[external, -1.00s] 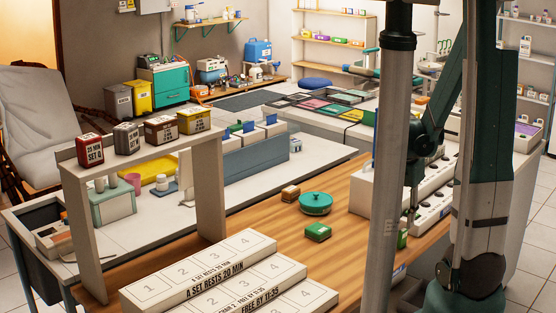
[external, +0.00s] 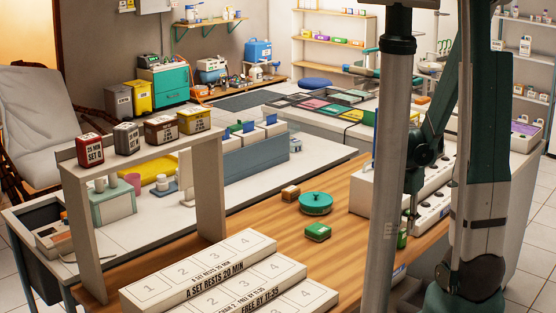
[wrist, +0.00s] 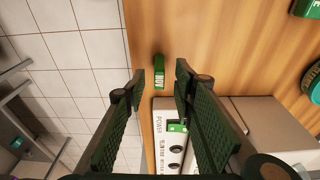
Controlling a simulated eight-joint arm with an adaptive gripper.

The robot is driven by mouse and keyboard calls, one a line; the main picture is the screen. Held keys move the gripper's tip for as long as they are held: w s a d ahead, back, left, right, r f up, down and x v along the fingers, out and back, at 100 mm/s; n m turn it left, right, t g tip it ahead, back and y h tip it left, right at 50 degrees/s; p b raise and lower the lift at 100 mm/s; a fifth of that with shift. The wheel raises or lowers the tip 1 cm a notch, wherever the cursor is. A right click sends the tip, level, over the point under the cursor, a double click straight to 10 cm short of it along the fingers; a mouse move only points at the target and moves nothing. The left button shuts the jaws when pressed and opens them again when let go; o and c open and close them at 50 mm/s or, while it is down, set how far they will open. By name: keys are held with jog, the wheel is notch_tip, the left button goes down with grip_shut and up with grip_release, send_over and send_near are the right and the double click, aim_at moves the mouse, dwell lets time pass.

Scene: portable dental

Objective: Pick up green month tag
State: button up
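A small green tag (wrist: 159,78) with white lettering stands at the edge of the wooden counter in the wrist view. It lies between the tips of my gripper (wrist: 160,71) as seen from the camera, with visible space on both sides. My gripper is open and empty.
A white power strip (wrist: 168,155) with a green item (wrist: 177,127) on it lies close by. White numbered steps (external: 230,270) stand at front left.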

aim_at(403, 230)
jog(key=shift+w+d+f+b, duration=0.1)
jog(key=shift+f+b, duration=0.15)
jog(key=shift+f, duration=0.6)
jog(key=shift+w+d+f+b, duration=0.15)
jog(key=shift+f+b, duration=0.1)
jog(key=shift+f, duration=0.6)
jog(key=shift+w+d+f+b, duration=0.1)
jog(key=shift+f+b, duration=0.15)
jog(key=shift+f, duration=0.6)
grip_shut()
